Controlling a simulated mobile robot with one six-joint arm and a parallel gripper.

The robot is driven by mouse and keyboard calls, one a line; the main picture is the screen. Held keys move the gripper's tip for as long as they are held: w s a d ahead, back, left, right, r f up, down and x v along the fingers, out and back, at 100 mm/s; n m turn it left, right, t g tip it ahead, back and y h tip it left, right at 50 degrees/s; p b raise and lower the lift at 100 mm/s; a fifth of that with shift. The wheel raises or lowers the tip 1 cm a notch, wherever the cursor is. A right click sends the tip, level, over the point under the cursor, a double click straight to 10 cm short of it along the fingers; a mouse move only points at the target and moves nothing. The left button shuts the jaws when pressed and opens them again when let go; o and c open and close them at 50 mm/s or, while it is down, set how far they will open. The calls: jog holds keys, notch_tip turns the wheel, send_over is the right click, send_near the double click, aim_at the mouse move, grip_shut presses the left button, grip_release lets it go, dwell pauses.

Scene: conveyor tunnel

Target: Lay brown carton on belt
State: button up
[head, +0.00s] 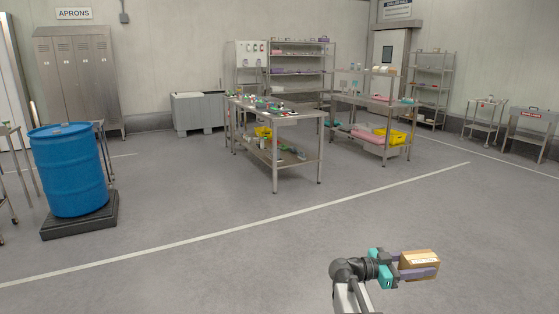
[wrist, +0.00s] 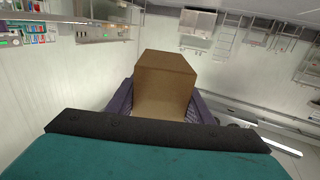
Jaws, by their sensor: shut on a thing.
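The brown carton (head: 420,260) is held in my gripper (head: 418,272) at the lower right of the head view. It is a small box with a pale label strip on its upper side. In the wrist view the carton (wrist: 165,85) sits between the two purple fingers of my gripper (wrist: 160,105), which are shut on it from both sides. The carton is up in the air, clear of any surface. No belt can be made out in either view.
A blue drum (head: 66,170) stands on a black pallet (head: 80,215) at the left. Two steel tables, the nearer one (head: 285,115) cluttered, stand in the middle distance. Lockers (head: 75,80) and a grey bin (head: 198,112) line the back wall. The floor (head: 240,265) ahead is clear.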

jog(key=a+f+n+t+y, duration=0.1)
jog(key=a+t, duration=0.4)
jog(key=a, duration=0.8)
jog(key=a+f+n+t+y, duration=0.2)
jog(key=a+f+n+t, duration=0.1)
jog(key=a, duration=1.1)
jog(key=n+t, duration=0.1)
jog(key=n, duration=0.1)
jog(key=shift+n+t+y, duration=0.3)
jog(key=shift+n+t, duration=0.1)
jog(key=shift+w+a+t, duration=0.15)
jog(key=shift+w+t, duration=0.15)
